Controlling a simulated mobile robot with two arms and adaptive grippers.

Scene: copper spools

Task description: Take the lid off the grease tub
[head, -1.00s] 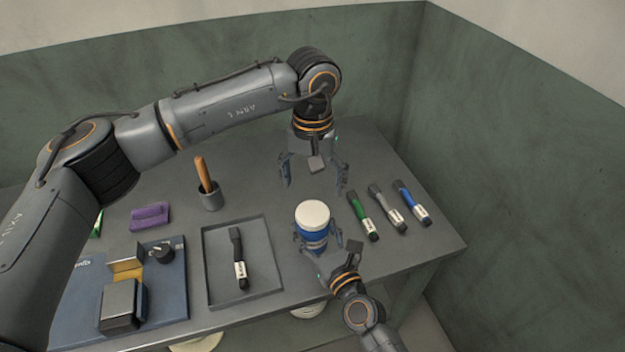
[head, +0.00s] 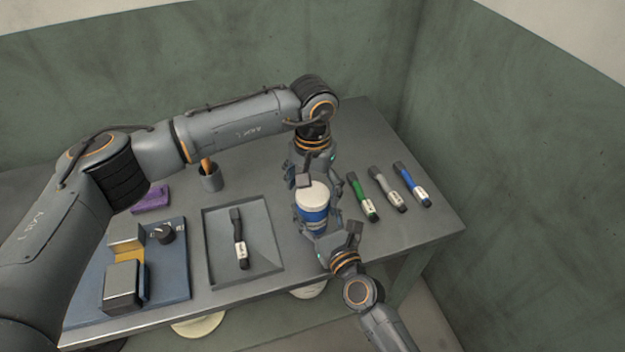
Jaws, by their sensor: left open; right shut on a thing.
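The grease tub (head: 313,216) is a blue tub with a white label, standing upright near the table's front right. Its white lid (head: 312,194) is on top of it. My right gripper (head: 317,232) comes from the front and is shut on the tub's body. My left gripper (head: 314,186) points down from behind and above, its open fingers at the height of the lid. Part of the lid's rear edge is hidden by the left gripper. I cannot tell whether its fingers touch the lid.
A grey tray (head: 267,276) holding a black-handled tool (head: 239,240) lies left of the tub. Green (head: 361,196), grey (head: 388,190) and blue (head: 411,184) tools lie to the right. A blue board (head: 175,285) with fixtures, a purple block (head: 151,199) and a grey cup (head: 210,179) are further left.

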